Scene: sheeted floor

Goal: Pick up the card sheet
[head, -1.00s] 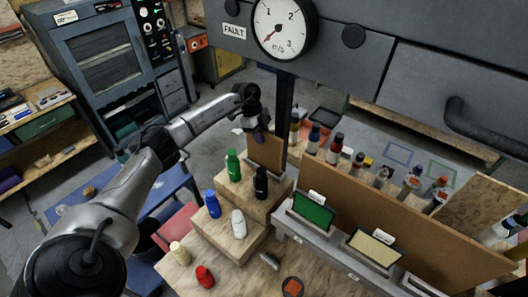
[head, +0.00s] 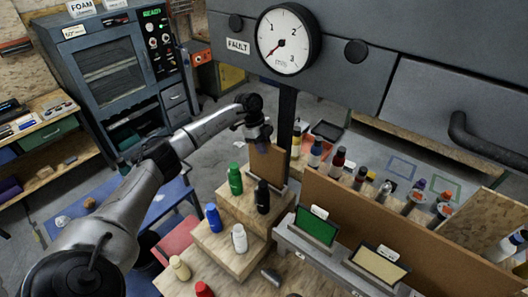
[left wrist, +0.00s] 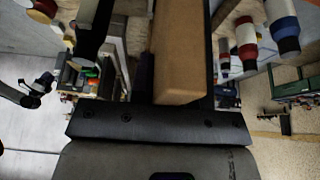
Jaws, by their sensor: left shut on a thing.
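The brown card sheet (head: 267,165) stands upright at the back of the stepped wooden stand, beside the grey post. My left gripper (head: 258,138) reaches down to its top edge from the left and is shut on it. In the left wrist view the brown sheet (left wrist: 179,52) shows edge-on and close, running up from the dark gripper body. I cannot tell whether its lower edge is clear of the stand. My right gripper is not in view.
Green (head: 235,179), black (head: 262,196), blue (head: 214,217) and white (head: 239,238) bottles stand on the stepped stand (head: 222,252). A long brown board (head: 380,228) runs right, with green (head: 316,227) and cream (head: 379,263) panels before it. A gauge (head: 288,38) hangs above.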

